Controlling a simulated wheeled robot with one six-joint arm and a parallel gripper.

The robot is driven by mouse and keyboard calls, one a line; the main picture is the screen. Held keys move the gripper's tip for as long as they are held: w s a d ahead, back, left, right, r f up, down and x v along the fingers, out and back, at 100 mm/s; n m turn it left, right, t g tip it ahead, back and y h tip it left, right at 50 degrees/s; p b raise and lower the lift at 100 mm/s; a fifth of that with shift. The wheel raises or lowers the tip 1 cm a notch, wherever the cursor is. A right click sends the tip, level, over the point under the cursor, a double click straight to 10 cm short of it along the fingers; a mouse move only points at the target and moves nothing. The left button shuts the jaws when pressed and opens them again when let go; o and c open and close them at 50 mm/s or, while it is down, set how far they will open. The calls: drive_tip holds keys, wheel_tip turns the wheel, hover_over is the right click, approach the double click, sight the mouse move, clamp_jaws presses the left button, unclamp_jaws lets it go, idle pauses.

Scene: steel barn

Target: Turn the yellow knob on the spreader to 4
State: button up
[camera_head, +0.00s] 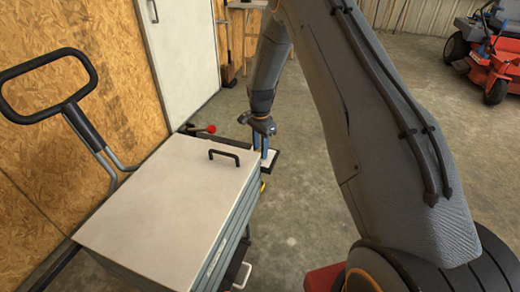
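The spreader appears to be the pale box-shaped unit with a flat lid (165,212) at lower left; I cannot confirm this. A small yellow patch (262,186) shows low beside its right side, mostly hidden; I cannot tell whether it is the knob. No numbers are readable. My gripper (261,145) points down just beyond the lid's far right corner, above and apart from the yellow patch. Its two blue fingers show a narrow gap with nothing seen between them, so it looks open and empty.
A black push handle (78,112) rises at left by the wooden wall. A red-tipped lever (211,129) stands behind the lid, which carries a black grip (224,153). A red mower (492,62) is at far right. The concrete floor (285,215) right of the box is clear.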

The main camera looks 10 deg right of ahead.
drive_tip(key=shift+w+r+m, duration=0.1)
drive_tip(key=shift+w+m, duration=0.05)
drive_tip(key=shift+m, duration=1.35)
drive_tip(key=o, duration=1.1)
drive_tip(key=shift+c, duration=0.2)
drive_tip(key=shift+r+b, duration=0.3)
drive_tip(key=shift+r, duration=3.6)
